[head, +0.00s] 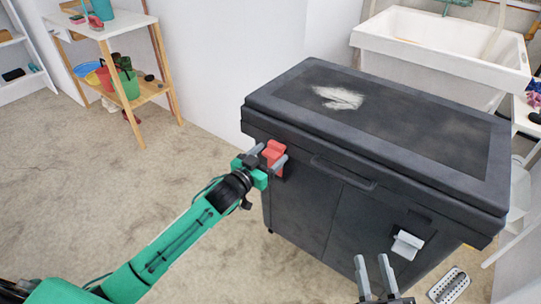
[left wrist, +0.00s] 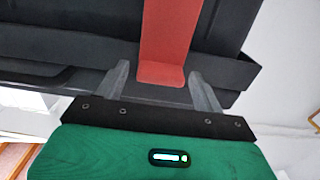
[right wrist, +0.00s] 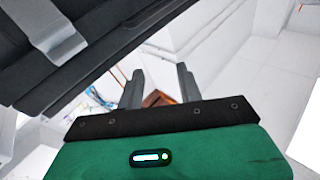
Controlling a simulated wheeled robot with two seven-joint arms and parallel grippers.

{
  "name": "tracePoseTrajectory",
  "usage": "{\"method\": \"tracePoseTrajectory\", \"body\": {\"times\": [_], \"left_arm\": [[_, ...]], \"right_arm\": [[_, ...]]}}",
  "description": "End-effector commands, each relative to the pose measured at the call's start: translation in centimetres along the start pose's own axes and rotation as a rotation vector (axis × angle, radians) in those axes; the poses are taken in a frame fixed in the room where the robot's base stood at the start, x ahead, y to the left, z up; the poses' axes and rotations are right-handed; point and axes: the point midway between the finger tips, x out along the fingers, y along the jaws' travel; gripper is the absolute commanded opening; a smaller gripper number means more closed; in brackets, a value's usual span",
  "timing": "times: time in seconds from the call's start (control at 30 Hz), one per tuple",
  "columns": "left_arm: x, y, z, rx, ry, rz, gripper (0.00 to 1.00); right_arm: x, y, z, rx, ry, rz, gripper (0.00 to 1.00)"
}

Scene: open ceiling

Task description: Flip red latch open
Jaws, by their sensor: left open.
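The red latch (head: 274,155) is on the left part of the front of a black lidded chest (head: 330,195), just under the lid. My left gripper (head: 268,156) is at the latch, its fingers open on either side of it. In the left wrist view the red latch (left wrist: 163,60) lies between the two open fingers (left wrist: 162,92), with a gap on each side. My right gripper (head: 374,268) is low in front of the chest, its fingers apart and empty; they also show in the right wrist view (right wrist: 160,88).
A white latch (head: 406,244) is on the right part of the chest front. A dark handle (head: 343,173) is between the latches. A white sink (head: 445,45) stands behind, and a wooden shelf (head: 150,88) with pots stands at the left. The floor at left is clear.

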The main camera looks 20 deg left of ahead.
Motion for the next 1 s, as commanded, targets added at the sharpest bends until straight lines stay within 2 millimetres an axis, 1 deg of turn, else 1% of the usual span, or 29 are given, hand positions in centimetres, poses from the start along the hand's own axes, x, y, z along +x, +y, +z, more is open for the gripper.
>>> {"method": "tracePoseTrajectory", "body": {"times": [0.03, 0.17, 0.43, 0.47, 0.5, 0.57, 0.7, 0.77, 1.0], "left_arm": [[0.43, -0.04, 0.00, 0.001, 0.001, -0.001, 0.69], [0.93, 0.00, 0.00, 0.000, 0.000, 0.000, 0.69], [1.04, 0.01, -0.03, 0.000, 0.000, 0.000, 0.69], [1.04, 0.01, -0.02, 0.000, 0.000, 0.000, 0.67], [1.04, 0.01, -0.02, 0.000, 0.000, 0.000, 0.59], [1.03, 0.01, -0.02, 0.000, 0.000, 0.000, 0.47], [1.03, 0.01, -0.02, 0.000, 0.000, 0.000, 0.20], [1.02, 0.01, -0.02, 0.000, 0.000, 0.000, 0.10], [0.90, 0.02, 0.12, -0.001, 0.011, 0.000, 0.10]], "right_arm": [[0.09, 0.08, -0.24, -0.003, 0.016, 0.000, 0.36], [0.21, 0.15, -0.75, -0.006, 0.041, 0.001, 0.36], [0.23, 0.17, -0.88, -0.007, 0.046, 0.001, 0.36], [0.23, 0.17, -0.87, -0.007, 0.046, 0.001, 0.36], [0.23, 0.17, -0.87, -0.007, 0.046, 0.001, 0.36], [0.23, 0.17, -0.87, -0.007, 0.046, 0.001, 0.36], [0.23, 0.18, -0.86, -0.007, 0.045, 0.001, 0.36], [0.22, 0.18, -0.85, -0.007, 0.045, 0.001, 0.36], [0.17, 0.23, -0.95, -0.009, 0.063, 0.001, 0.36]]}}
